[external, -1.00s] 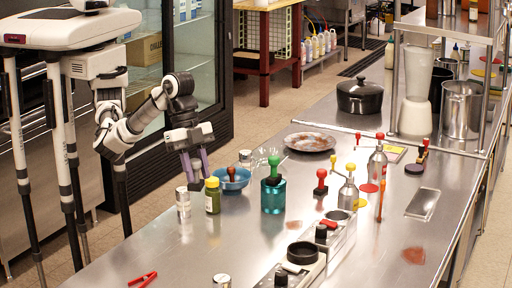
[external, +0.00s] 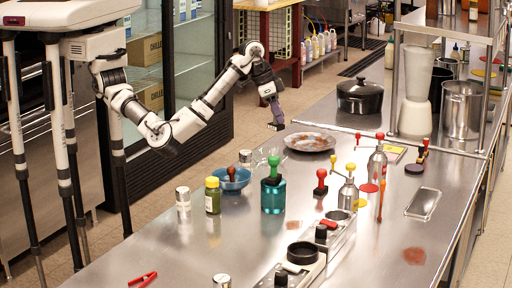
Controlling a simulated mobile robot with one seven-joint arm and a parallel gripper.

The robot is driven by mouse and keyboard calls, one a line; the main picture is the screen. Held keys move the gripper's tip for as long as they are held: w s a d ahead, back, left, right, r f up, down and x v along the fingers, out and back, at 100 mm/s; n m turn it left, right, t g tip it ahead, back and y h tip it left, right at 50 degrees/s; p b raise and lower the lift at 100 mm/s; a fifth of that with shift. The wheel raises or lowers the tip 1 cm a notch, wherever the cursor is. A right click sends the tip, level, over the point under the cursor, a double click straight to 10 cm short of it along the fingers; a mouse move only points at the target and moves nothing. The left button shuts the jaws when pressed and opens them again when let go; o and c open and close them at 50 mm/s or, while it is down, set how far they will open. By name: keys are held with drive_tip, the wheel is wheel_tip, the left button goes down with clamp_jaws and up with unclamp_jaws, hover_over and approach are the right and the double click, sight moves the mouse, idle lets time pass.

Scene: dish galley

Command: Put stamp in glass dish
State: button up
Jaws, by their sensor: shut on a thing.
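A red-handled stamp-like thing (external: 320,182) stands on the counter, and a green-knobbed one (external: 274,168) stands on or in a teal jar. A clear glass piece (external: 262,158), possibly the glass dish, is partly hidden behind the jar.
The speckled plate (external: 310,142) lies beyond. Red tongs (external: 143,279) lie in front.

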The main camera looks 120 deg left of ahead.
drive_tip(key=s+a+n+y+p, duration=0.1)
drive_tip(key=s+a+n+p, duration=0.15)
drive_tip(key=s+a, duration=0.7)
drive_tip(key=shift+n+g, duration=0.4)
drive_tip(key=shift+n, duration=0.05)
drive_tip(key=shift+w+a+f+b, duration=0.25)
drive_tip(key=shift+f+b, duration=0.85)
drive_tip(key=shift+f, duration=1.55)
drive_tip(key=shift+w+a+f+b, duration=0.25)
drive_tip(key=shift+f+b, duration=0.9)
drive_tip(key=shift+f, duration=1.55)
drive_tip(key=shift+w+a+f+b, duration=0.25)
drive_tip(key=shift+f+b, duration=0.85)
drive_tip(key=shift+f, duration=1.55)
drive_tip(key=o, duration=1)
drive_tip(key=shift+o, duration=0.2)
wheel_tip(320, 180, up, 7)
drive_tip(key=p, duration=0.5)
drive_tip(key=shift+p, duration=0.35)
